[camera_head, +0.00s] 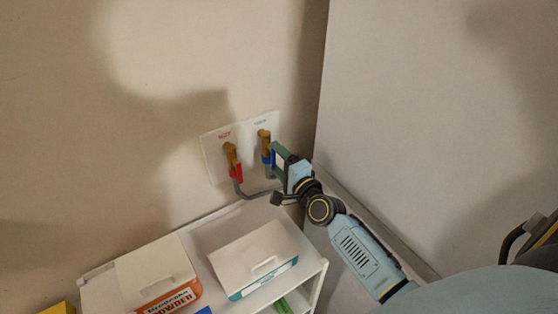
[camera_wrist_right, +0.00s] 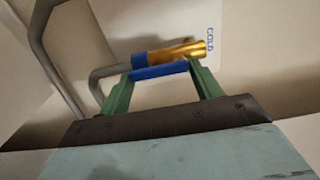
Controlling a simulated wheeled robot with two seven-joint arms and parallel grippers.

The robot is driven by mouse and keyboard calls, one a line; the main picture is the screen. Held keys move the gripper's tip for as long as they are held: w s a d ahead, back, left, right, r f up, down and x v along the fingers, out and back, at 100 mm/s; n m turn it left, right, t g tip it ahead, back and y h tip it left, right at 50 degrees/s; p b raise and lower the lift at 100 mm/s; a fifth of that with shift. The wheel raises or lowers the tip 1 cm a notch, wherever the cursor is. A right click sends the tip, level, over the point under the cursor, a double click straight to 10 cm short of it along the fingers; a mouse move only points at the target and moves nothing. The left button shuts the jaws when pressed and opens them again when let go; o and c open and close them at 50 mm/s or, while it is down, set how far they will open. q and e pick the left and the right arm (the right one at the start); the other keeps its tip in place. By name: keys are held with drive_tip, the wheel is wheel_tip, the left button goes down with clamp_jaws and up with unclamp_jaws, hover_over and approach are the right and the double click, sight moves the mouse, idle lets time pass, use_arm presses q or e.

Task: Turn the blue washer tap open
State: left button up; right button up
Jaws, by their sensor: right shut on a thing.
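The blue washer tap has a brass body (camera_head: 264,138) and sits on a white wall plate. Its blue handle (camera_head: 267,158) is below the brass body. In the right wrist view the blue handle (camera_wrist_right: 160,72) lies between the two green fingers, in front of the brass body (camera_wrist_right: 180,52). My right gripper (camera_head: 275,158) comes in from the right and is shut on the blue handle; it also shows in the right wrist view (camera_wrist_right: 161,76). The green fingers hide part of the handle in the head view. My left gripper is not in view.
A brass tap with a red handle (camera_head: 236,172) is just left of the blue one. A grey hose (camera_head: 256,194) runs below the taps. A white shelf (camera_head: 310,262) with boxes stands below. A tall pale panel (camera_head: 430,110) is close on the right.

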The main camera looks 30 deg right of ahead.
drive_tip(key=o, duration=1)
drive_tip(key=shift+c, duration=0.2)
drive_tip(key=s+b, duration=0.1)
drive_tip(key=s, duration=1.2)
drive_tip(key=shift+s+d, duration=0.2)
drive_tip(key=shift+d, duration=0.05)
drive_tip(key=shift+a, duration=0.1)
